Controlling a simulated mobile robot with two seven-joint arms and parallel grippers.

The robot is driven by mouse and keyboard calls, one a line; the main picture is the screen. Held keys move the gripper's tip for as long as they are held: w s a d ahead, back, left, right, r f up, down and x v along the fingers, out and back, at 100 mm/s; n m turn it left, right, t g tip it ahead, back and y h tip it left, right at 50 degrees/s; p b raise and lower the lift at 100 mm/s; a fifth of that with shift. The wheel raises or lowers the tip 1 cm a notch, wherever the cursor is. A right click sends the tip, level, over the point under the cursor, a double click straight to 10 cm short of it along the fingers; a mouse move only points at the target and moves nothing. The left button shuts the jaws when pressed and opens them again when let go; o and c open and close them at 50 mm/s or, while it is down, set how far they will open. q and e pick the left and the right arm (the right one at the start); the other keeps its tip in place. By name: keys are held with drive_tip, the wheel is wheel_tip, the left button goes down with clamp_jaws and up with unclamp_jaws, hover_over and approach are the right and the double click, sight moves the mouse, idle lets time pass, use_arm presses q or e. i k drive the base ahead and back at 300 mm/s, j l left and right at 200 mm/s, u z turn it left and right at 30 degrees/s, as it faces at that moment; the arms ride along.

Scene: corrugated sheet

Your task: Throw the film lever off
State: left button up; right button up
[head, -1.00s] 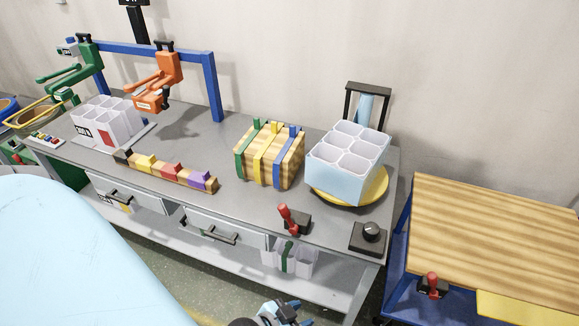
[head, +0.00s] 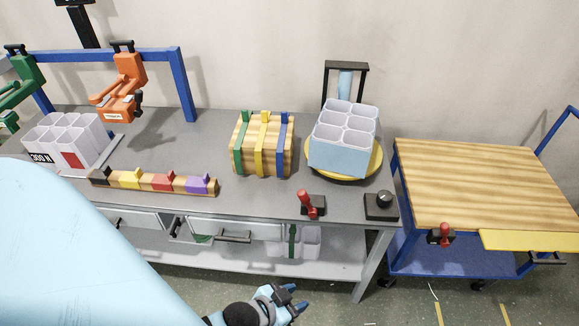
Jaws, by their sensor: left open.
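A red lever (head: 305,203) on a small dark base stands at the front edge of the grey workbench (head: 230,205), in front of the turntable. Its handle leans up and to the left. A second red lever (head: 443,234) is mounted at the front of the wooden-topped cart. I see no label that tells which is the film lever; the bench one is closest to the turntable. My left gripper (head: 295,299) is open and empty, low in front of the bench, below the bench lever and apart from it. My right gripper is out of view.
A black knob box (head: 380,206) sits right of the bench lever. A pale blue divided crate (head: 341,158) stands on a yellow turntable (head: 375,165). A strapped wooden block (head: 250,158) and a row of coloured blocks (head: 165,183) are to the left. The cart (head: 480,180) stands at right.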

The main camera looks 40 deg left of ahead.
sight(302, 194)
drive_tip(key=k+j, duration=0.3)
drive_tip(key=j, duration=0.2)
drive_tip(key=k+j, duration=0.3)
drive_tip(key=j, duration=0.15)
drive_tip(key=j+z, duration=0.1)
drive_tip(key=j, duration=1.05)
drive_tip(key=k, duration=0.05)
